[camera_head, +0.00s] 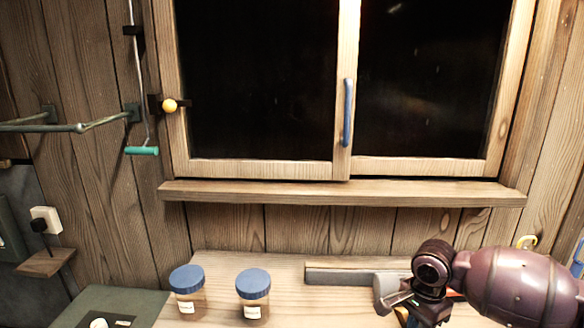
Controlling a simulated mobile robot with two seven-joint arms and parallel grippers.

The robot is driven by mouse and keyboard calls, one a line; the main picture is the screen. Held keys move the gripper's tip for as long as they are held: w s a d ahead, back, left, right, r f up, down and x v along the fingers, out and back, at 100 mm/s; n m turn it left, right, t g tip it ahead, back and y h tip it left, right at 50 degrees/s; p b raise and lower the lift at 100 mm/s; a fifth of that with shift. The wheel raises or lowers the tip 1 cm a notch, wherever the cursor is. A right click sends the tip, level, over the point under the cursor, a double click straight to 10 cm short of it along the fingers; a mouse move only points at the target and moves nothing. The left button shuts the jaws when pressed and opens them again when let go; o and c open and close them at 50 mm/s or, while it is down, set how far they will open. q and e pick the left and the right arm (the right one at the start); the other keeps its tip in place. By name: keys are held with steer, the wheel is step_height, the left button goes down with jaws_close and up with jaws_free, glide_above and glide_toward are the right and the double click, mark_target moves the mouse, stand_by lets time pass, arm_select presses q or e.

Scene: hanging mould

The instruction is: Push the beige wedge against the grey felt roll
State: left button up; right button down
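My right arm comes in from the right, and its gripper (400,302) is low over the right part of the wooden worktop. Its fingers are small and partly hidden, so I cannot tell if they are open or shut. A light grey rounded piece (386,288) shows right beside the gripper; it may be the grey felt roll, but I cannot tell for sure. I cannot make out a clear beige wedge; my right arm covers part of the worktop. My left gripper is not in view.
Two blue-lidded jars (187,290) stand on the worktop (225,262). A long low bar (345,272) with a grey front lies at its back, running behind my gripper. A window sill (340,194) juts out above. The worktop between jars and gripper is clear.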

steer(key=shift+w, duration=0.65)
steer(key=shift+w+r, duration=0.1)
steer(key=shift+w, duration=0.15)
steer(key=shift+s+r+p, duration=0.2)
steer(key=shift+s+p, duration=0.2)
steer(key=shift+p, duration=0.35)
steer(key=shift+s+r+p, duration=0.1)
steer(key=shift+s+p, duration=0.6)
steer(key=shift+p, duration=0.25)
steer(key=shift+s+r+p, duration=0.15)
steer(key=shift+s+p, duration=0.4)
steer(key=shift+p, duration=0.3)
steer(key=shift+s+p, duration=0.35)
steer(key=shift+p, duration=0.1)
